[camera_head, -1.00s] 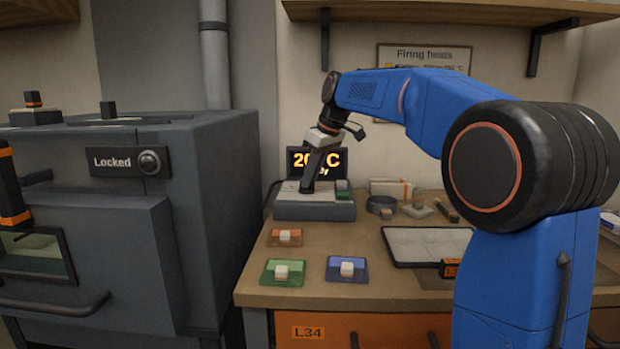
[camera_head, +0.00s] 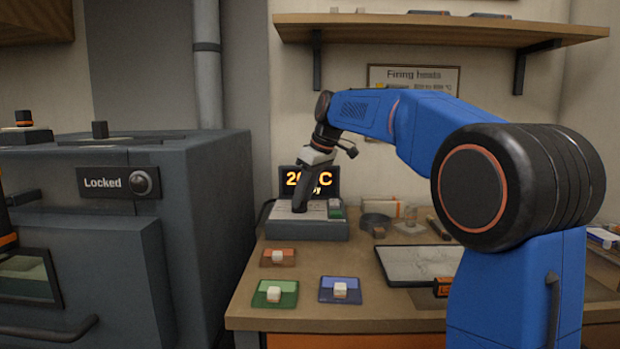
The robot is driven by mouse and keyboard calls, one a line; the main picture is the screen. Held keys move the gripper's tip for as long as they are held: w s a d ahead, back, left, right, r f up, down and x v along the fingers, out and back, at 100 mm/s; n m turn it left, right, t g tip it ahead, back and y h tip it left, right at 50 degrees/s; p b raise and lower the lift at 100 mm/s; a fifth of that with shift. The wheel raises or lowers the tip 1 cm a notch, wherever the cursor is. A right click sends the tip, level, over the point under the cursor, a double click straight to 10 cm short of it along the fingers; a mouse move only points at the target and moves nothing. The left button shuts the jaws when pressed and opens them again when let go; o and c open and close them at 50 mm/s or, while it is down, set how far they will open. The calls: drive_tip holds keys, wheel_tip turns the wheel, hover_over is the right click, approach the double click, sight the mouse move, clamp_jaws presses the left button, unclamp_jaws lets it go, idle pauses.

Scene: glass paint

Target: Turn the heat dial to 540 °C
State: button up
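A grey control box (camera_head: 322,231) sits at the back left of the workbench. Its black display (camera_head: 331,181) shows orange characters, "20" and "C", with part of the reading covered by my gripper. My gripper (camera_head: 299,206) points down at the left part of the box's top face. The heat dial is not visible and may be hidden behind or under the fingers. A green button (camera_head: 335,211) is on the right of the box's top. The fingers look close together, but whether they are open or shut on something cannot be told.
A framed tray (camera_head: 418,264) and a dark ring (camera_head: 375,222) are to the right. A kiln marked "Locked" (camera_head: 103,183) stands left. A shelf (camera_head: 440,30) hangs above.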

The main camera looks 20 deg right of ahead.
drive_tip(key=v, duration=1.7)
drive_tip(key=shift+s, duration=0.1)
